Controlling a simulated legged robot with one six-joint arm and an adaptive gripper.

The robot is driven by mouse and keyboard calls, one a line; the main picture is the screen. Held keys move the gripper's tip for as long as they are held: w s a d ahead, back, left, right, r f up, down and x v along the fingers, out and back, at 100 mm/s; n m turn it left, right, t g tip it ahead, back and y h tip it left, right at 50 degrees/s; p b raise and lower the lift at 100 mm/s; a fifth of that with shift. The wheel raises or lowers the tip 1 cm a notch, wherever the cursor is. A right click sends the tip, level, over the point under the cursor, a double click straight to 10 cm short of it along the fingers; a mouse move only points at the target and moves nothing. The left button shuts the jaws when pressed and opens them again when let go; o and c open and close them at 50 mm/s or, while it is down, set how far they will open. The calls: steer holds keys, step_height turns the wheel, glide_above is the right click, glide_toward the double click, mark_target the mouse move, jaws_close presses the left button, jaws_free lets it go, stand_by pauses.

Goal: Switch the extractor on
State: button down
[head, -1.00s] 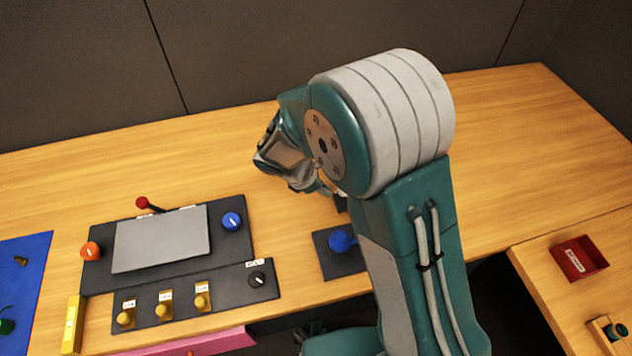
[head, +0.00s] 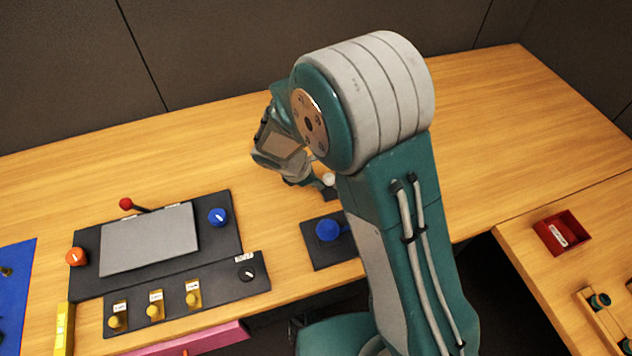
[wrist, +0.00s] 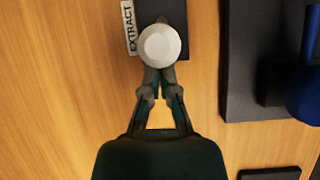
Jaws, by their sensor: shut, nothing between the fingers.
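The extractor control is a round white knob (wrist: 160,45) on a dark plate (wrist: 188,42), with a white "EXTRACT" label (wrist: 131,28) beside it on the left in the wrist view. In the head view the white knob (head: 328,180) shows just beside my gripper (head: 316,182). My gripper (wrist: 159,72) is shut and empty, and its fingertips lie at the near edge of the knob. I cannot tell whether they touch it. The fingertips partly hide the plate, and the knob's setting is not readable.
A red tray (head: 556,235) sits at right. The table behind is clear.

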steer(key=shift+w+d+r+g+y, duration=0.15)
steer(key=shift+d+r+g+y, duration=0.2)
steer(key=shift+y, duration=0.45)
steer(key=shift+w+d+r+y, duration=0.1)
steer(key=shift+d+r+y, duration=0.2)
steer(key=shift+y, duration=0.4)
steer(key=shift+w+d+r+g+y, duration=0.1)
steer(key=shift+d+r+g+y, duration=0.2)
steer(key=shift+y, duration=0.35)
steer(key=shift+w+d+r+g+y, duration=0.15)
steer(key=shift+d+y, duration=0.2)
steer(key=shift+y, duration=0.25)
steer(key=shift+d+r+g+y, duration=0.1)
steer(key=shift+d+g+y, duration=0.2)
steer(key=shift+y, duration=0.35)
steer(key=shift+w+d, duration=0.15)
steer(key=shift+d, duration=0.55)
